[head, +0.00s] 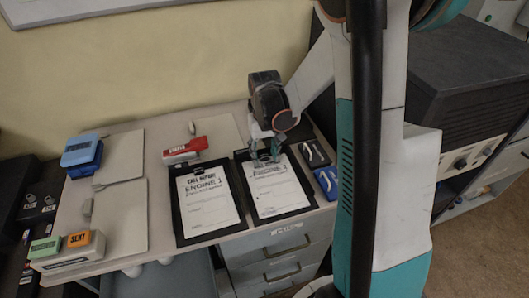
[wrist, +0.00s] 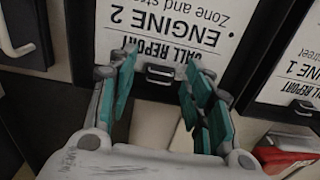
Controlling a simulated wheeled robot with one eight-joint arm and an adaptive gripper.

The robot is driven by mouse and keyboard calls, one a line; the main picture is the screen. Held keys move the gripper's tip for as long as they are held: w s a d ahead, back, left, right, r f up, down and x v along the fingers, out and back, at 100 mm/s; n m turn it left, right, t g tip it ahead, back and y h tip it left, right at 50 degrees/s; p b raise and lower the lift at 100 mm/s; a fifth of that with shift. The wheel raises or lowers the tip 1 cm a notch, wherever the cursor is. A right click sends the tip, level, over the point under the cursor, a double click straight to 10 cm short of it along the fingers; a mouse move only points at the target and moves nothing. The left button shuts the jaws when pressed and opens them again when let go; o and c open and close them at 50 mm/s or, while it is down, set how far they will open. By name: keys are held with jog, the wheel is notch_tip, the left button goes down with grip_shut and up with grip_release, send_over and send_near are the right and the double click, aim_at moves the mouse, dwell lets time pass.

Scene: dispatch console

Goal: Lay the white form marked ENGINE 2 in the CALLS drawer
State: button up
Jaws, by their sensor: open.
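The white form marked ENGINE 2 (wrist: 160,30) lies on a black clipboard, upside down in the wrist view, with the clip (wrist: 160,75) at its heading edge. In the head view this form (head: 278,192) is on the right-hand clipboard, its heading partly covered by my gripper. My gripper (head: 265,158) is open over the clip end of that clipboard; in the wrist view its fingers (wrist: 160,72) stand either side of the clip with nothing held. Contact with the clipboard cannot be told. A grey drawer (head: 262,243) under the desk looks shut; its white label is too small to read.
A second form marked ENGINE 1 (head: 207,200) lies on the clipboard to the left. A red box (head: 185,150) stands behind it. Black and blue handled items (head: 327,180) lie right of the ENGINE 2 clipboard. Blue boxes (head: 82,152) and a green-orange button unit (head: 68,250) are at left.

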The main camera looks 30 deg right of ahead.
notch_tip(320, 180, up, 13)
jog(key=p, duration=0.4)
jog(key=shift+s+a+p, duration=0.2)
jog(key=shift+a+p, duration=0.05)
jog(key=shift+p, duration=0.1)
jog(key=shift+r, duration=0.35)
jog(key=c, duration=0.7)
jog(key=f+m+b, duration=0.1)
jog(key=f+m, duration=0.3)
jog(key=m, duration=0.2)
jog(key=f+m+b, duration=0.1)
jog(key=f+m, duration=0.4)
jog(key=m, duration=0.1)
jog(key=f+m+b, duration=0.2)
jog(key=f+m, duration=0.2)
jog(key=m, duration=0.1)
jog(key=shift+w+d+f+m, duration=0.2)
jog(key=shift+d+f+m, duration=0.1)
jog(key=shift+m, duration=0.1)
